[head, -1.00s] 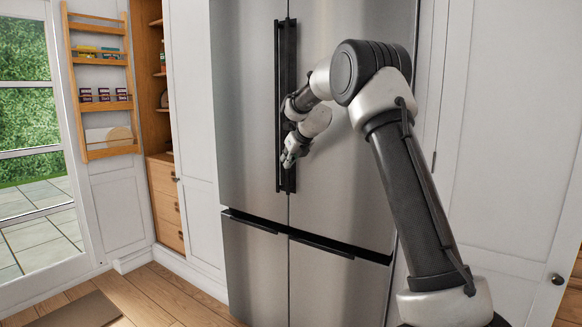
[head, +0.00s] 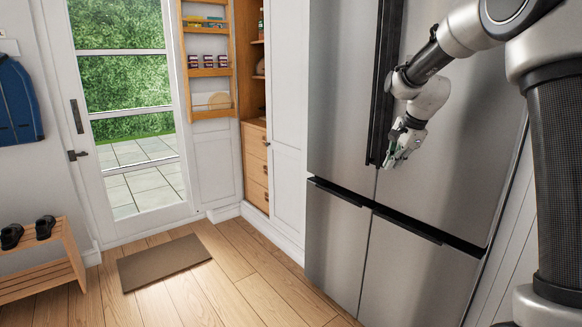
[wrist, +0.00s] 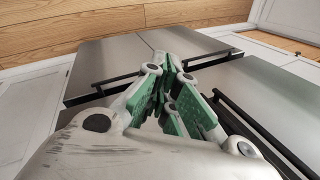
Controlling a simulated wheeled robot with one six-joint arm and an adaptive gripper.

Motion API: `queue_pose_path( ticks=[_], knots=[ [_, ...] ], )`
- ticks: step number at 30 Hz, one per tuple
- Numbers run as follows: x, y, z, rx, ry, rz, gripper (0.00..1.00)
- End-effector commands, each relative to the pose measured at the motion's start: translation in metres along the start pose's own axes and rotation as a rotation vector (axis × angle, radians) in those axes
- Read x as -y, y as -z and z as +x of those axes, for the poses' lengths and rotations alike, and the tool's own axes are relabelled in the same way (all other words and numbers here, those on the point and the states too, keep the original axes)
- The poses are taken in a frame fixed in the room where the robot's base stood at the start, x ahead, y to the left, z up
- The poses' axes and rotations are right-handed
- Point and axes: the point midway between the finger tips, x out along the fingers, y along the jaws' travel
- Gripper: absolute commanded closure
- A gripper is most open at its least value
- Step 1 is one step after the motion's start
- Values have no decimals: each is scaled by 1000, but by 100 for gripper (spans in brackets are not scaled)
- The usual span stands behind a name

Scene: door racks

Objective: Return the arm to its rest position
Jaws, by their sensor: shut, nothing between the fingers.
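My gripper (head: 394,160) hangs at the end of my bent arm in the head view, in front of the steel fridge (head: 335,240), near the lower end of its tall dark handles (head: 385,80). In the wrist view, my gripper (wrist: 172,75) has its green-padded fingers close together with nothing between them. The fridge (wrist: 110,65) fills much of that view, with a dark handle (wrist: 265,135) at the lower right. I cannot tell whether the gripper touches the handle.
A glazed door (head: 125,110) stands at the left, with a mat (head: 163,262) on the wood floor. A shoe rack (head: 40,262) is at the far left. An open pantry with a door rack (head: 208,72) is beside the fridge. The floor between is clear.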

Motion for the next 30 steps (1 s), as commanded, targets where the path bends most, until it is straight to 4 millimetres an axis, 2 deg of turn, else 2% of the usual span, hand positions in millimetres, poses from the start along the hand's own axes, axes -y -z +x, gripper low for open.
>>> queue_pose_path(
  ticks=[1,5,6,9,12,15,18,20,25,30],
  knots=[
    [-30,-6,-17,3,-39,-166,100],
    [-116,-24,-63,35,-135,-641,100],
    [-144,-30,-77,50,-159,-770,100],
    [-208,-43,-108,79,-201,-1035,100],
    [-267,-54,-132,92,-225,-1214,100],
    [-315,-63,-149,75,-230,-1289,100],
    [-346,-70,-160,31,-212,-1297,100],
    [-355,-72,-165,0,-192,-1299,100],
    [-356,-75,-183,-74,-135,-1301,100],
    [-356,-75,-185,-84,-128,-1301,100]
  ],
)
